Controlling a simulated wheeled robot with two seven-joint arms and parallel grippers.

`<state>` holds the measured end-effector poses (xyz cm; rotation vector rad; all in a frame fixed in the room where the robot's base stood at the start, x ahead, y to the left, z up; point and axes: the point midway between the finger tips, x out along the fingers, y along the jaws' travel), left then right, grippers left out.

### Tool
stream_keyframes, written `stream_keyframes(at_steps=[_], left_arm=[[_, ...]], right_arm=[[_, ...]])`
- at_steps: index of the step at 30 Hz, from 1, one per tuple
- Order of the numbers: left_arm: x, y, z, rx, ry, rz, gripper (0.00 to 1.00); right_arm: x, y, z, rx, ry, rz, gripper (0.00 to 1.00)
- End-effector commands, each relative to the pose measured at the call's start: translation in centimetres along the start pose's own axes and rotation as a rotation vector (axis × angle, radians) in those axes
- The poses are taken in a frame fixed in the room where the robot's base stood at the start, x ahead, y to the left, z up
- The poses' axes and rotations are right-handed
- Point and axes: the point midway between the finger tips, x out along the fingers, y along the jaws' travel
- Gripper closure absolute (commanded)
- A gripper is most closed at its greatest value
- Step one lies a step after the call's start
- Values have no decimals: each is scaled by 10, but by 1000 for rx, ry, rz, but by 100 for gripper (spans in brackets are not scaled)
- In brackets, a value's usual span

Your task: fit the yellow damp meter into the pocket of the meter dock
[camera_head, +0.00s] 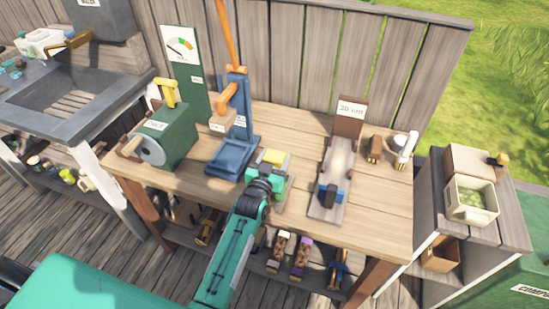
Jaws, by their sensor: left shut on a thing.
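A small yellow block, which looks like the damp meter (274,156), is at the far end of my left gripper (270,174). My left gripper reaches in over the workbench from the front and is shut on it. The fingertips are small and partly hidden by the wrist. A flat grey-brown base (283,196) lies beneath and beside the gripper. It may belong to the meter dock, but its pocket is hidden and I cannot tell whether the meter touches it. My right gripper is not in view.
A blue press (236,120) with an orange lever stands just left of my gripper. A green box (172,137) with a roller and yellow handle is farther left. A log cradle (333,180) with a sign is to the right. The bench's front right (385,215) is clear.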

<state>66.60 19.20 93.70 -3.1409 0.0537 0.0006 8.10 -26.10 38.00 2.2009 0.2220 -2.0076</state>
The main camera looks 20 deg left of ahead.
Motion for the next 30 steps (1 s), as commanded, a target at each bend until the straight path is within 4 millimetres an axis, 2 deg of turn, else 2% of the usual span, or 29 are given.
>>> stream_keyframes(at_steps=[13,14,17,26,30], left_arm=[[0,0,11,0,2,0,100],[0,0,10,0,2,0,36],[0,0,10,0,2,0,17],[-1,0,12,0,-2,0,17],[-10,0,13,0,-3,0,17]], right_arm=[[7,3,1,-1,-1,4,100],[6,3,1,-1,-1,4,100],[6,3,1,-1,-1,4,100],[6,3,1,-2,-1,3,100],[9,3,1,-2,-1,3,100]])
